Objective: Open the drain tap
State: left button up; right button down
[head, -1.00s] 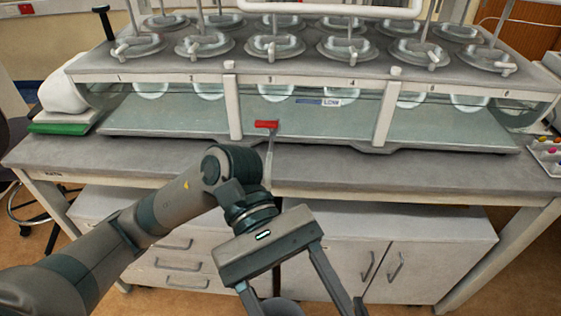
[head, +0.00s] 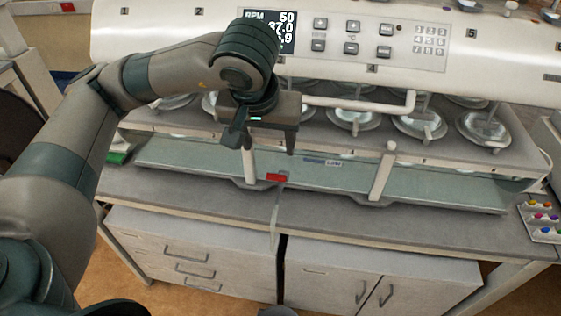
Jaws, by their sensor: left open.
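The drain tap's red handle (head: 277,177) shows at the front lower edge of the water bath, with a pale, translucent tube hanging below it past the bench edge. The handle looks short and roughly crosswise. My left gripper (head: 262,146) is open, with its fingers pointing down. In the picture it is just above and slightly left of the red handle, apart from it, and nothing shows between its fingers. How far it is from the tap in depth I cannot tell. My right gripper is not in view.
The glass-fronted water bath (head: 330,176) stands on the grey bench (head: 420,225). Its control panel (head: 350,38) and several vessels are above and behind my left gripper. White posts (head: 383,172) stand along the bath front. A tray (head: 543,226) of coloured tablets lies at right. Cabinets (head: 380,272) stand below.

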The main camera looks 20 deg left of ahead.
pick_arm(q)
jog(key=shift+w+f, duration=0.1)
jog(key=shift+f, duration=0.05)
dwell(0.3)
jog(key=p, duration=0.6)
send_near(276, 176)
jog(key=x, duration=0.6)
jog(key=shift+w+f, duration=0.15)
jog(key=shift+f, duration=0.4)
jog(key=shift+c, duration=0.3)
jog(key=c, duration=1)
